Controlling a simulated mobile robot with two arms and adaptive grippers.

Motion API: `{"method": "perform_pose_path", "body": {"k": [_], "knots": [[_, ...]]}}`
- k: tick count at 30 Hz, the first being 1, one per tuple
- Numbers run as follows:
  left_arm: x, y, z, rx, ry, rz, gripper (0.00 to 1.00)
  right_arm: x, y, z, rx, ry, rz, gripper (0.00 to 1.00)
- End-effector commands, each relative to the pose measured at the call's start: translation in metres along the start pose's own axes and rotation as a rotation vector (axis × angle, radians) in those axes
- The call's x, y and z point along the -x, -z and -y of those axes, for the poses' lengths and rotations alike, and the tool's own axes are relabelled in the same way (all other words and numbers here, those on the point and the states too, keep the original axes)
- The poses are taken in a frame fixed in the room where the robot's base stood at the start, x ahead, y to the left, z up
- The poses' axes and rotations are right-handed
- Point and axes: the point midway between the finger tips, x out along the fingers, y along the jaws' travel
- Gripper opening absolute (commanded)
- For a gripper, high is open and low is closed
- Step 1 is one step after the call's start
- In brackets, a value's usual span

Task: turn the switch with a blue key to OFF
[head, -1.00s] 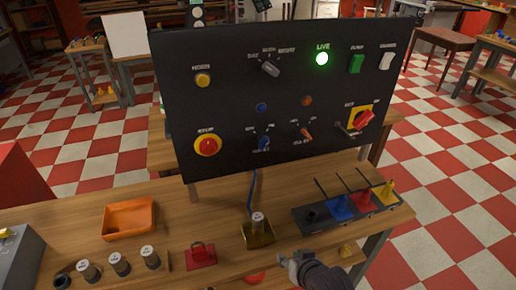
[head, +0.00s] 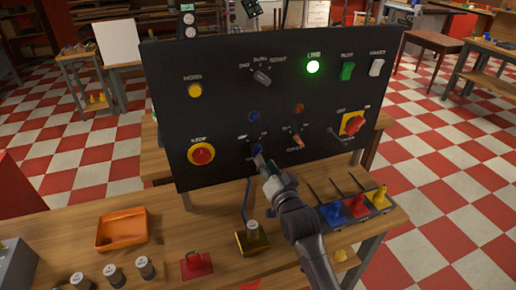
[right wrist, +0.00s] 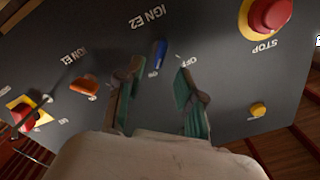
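The switch with the blue key (head: 257,150) sits low in the middle of the black panel (head: 215,105). The blue key also shows in the right wrist view (right wrist: 159,53), above a gap between my fingers, with the "IGN E2" label beside it and upside down. One end of the key lies by the "ON" mark; the "OFF" mark is to its right in that view. My right gripper (right wrist: 158,82) is open and empty, its green-padded fingers close to the panel. In the head view the right gripper (head: 266,167) reaches just below the key and partly covers it. My left gripper is out of view.
An orange-key switch (head: 297,139) is right of the blue one, and a red-yellow stop button (head: 201,154) is left. A green LIVE lamp (head: 313,67) glows. A brass block (head: 252,240), an orange tray (head: 122,230) and a rack of coloured pieces (head: 356,207) are on the bench.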

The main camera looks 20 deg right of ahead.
Motion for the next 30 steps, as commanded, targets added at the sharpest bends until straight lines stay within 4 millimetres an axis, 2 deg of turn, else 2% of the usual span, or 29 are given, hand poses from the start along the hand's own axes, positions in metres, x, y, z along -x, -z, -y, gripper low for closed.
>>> {"method": "perform_pose_path", "body": {"k": [3, 9, 15, 23, 26, 30], "knots": [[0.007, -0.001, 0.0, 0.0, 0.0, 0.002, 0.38, -0.026, 0.002, 0.002, 0.001, 0.0, 0.001, 0.38], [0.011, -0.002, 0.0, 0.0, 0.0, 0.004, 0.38, -0.057, 0.0, 0.001, 0.001, -0.001, 0.002, 0.38], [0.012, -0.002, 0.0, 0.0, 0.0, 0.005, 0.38, -0.07, 0.0, 0.0, 0.001, -0.001, 0.002, 0.38], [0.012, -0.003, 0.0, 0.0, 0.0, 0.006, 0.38, -0.071, -0.001, 0.0, 0.001, -0.001, 0.002, 0.38], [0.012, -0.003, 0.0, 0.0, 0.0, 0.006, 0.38, -0.071, -0.001, 0.0, 0.001, -0.001, 0.002, 0.24], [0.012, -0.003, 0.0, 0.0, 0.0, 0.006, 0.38, -0.071, -0.001, 0.0, 0.001, -0.001, 0.002, 0.01]]}}
